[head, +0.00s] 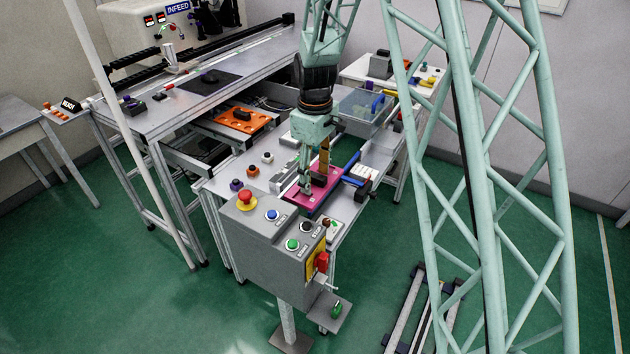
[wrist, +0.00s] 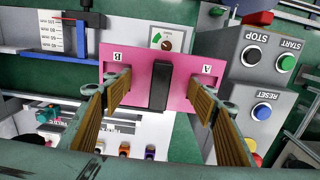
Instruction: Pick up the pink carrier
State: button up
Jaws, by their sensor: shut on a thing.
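The pink carrier (head: 327,191) is a flat pink plate at the near end of the long metal bench. In the wrist view the carrier (wrist: 190,72) shows the letters A and B and a black upright handle (wrist: 160,86) at its middle. My gripper (head: 307,184) points down at the carrier. In the wrist view the fingers of my gripper (wrist: 160,97) stand on both sides of the handle, shut on the carrier. The exact contact is not clear, nor whether the plate is clear of the bench.
A grey control box (head: 275,244) with a red emergency button (head: 246,197) stands close in front of the carrier. A blue-barred fixture (head: 352,163) sits to its right. An orange plate (head: 242,119) and several small knobs lie to the left.

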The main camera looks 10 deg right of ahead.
aim_at(315, 175)
notch_tip(315, 175, up, 17)
jog(key=p, duration=0.8)
jog(key=shift+f, duration=0.2)
